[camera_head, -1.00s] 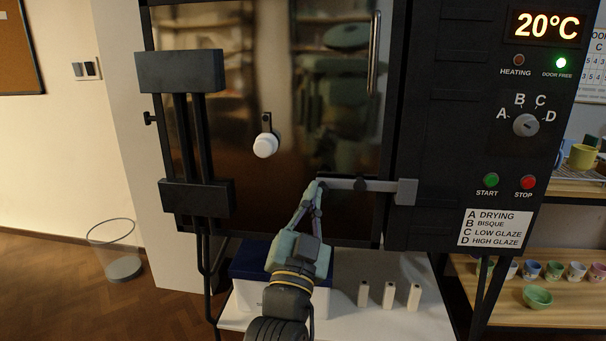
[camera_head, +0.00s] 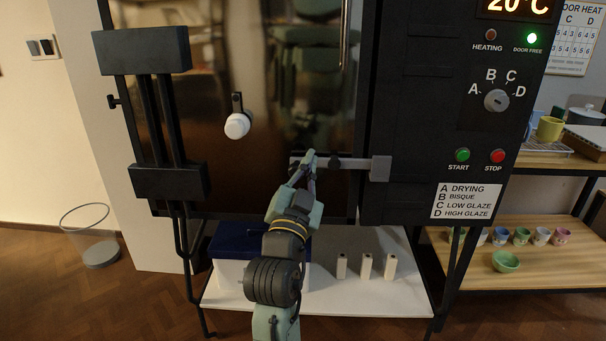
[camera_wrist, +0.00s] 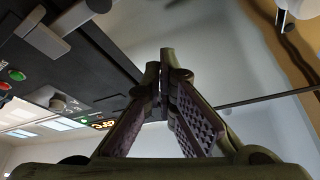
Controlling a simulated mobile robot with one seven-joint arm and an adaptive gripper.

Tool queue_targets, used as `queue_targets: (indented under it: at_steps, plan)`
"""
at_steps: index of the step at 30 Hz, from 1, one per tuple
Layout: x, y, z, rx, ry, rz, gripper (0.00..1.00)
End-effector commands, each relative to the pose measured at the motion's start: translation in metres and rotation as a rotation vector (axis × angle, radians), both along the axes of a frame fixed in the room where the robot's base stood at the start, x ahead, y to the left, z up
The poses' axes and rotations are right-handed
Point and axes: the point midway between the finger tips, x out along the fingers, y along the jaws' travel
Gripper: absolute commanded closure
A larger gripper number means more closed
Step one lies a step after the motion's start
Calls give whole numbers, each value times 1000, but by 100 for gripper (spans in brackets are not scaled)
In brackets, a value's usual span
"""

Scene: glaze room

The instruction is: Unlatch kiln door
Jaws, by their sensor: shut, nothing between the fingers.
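The kiln door (camera_head: 255,75) is dark and glossy, and it is shut. Its latch is a grey bar (camera_head: 352,163) lying level across the door's lower right edge, with a dark round pivot (camera_head: 334,162). The bar's right end sits at a grey keeper (camera_head: 381,168) on the control cabinet. My gripper (camera_head: 308,157) is shut and empty, with its tips at the bar's left part, partly covering it. Whether they touch it, I cannot tell. In the wrist view the fingertips (camera_wrist: 166,58) are together, pointing up, with nothing between them.
The control panel shows 20°C and a green "door free" lamp (camera_head: 532,38). Below stand a blue-lidded box (camera_head: 228,241) and three white posts (camera_head: 366,267) on a white shelf (camera_head: 330,301). A wire bin (camera_head: 92,240) stands left.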

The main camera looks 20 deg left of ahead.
Motion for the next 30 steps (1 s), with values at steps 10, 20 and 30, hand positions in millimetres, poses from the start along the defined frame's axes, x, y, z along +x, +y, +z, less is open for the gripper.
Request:
queue_targets:
  at_steps: [10,20,30]
  plan:
    - [37,16,-8,-5,3,3,100]
    - [35,22,-22,-1,-1,2,100]
    - [35,23,-22,-8,-3,1,100]
